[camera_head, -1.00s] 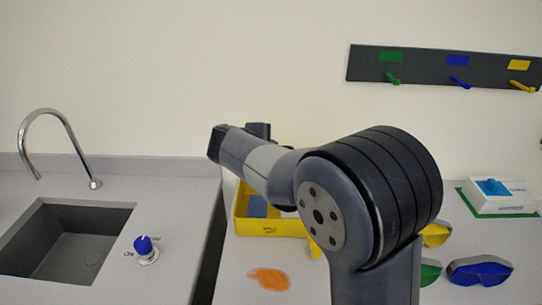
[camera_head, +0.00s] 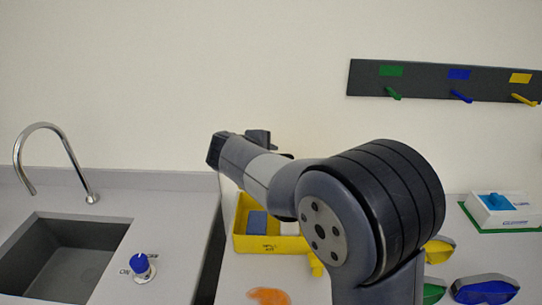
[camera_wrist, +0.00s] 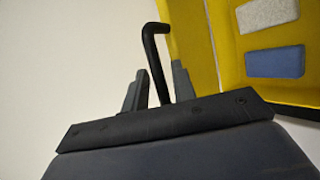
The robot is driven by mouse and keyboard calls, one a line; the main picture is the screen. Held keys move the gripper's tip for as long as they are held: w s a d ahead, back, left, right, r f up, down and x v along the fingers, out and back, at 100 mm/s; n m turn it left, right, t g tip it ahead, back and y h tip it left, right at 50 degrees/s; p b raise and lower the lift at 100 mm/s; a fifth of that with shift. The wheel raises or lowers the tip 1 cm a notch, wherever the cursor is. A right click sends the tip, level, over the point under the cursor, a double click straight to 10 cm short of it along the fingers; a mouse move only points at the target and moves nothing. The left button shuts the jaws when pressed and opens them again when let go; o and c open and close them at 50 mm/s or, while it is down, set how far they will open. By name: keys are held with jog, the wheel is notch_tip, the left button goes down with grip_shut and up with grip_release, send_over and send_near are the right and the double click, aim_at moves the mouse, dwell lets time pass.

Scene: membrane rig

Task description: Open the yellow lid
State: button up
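The yellow box (camera_head: 270,243) stands on the right counter in the head view, its top open and partly behind my arm. In the wrist view, the yellow lid (camera_wrist: 191,35) stands raised beside the box's open inside. A black bent handle (camera_wrist: 153,48) sticks out from the lid. My gripper (camera_wrist: 160,83) has one grey finger on each side of this handle, with small gaps showing, so it looks open around it. The handle's lower end is hidden behind the gripper body. My gripper's fingers cannot be made out in the head view.
A blue block (camera_wrist: 275,62) and a pale block (camera_wrist: 267,14) lie in the box. The sink (camera_head: 65,258), tap and blue knob (camera_head: 140,264) are left, across a gap. An orange spill (camera_head: 268,296) lies in front. Blue (camera_head: 485,290), green and yellow objects lie right.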

jog(key=shift+o, duration=0.5)
jog(key=shift+s+f, duration=0.1)
jog(key=b+v, duration=0.2)
jog(key=v, duration=0.9)
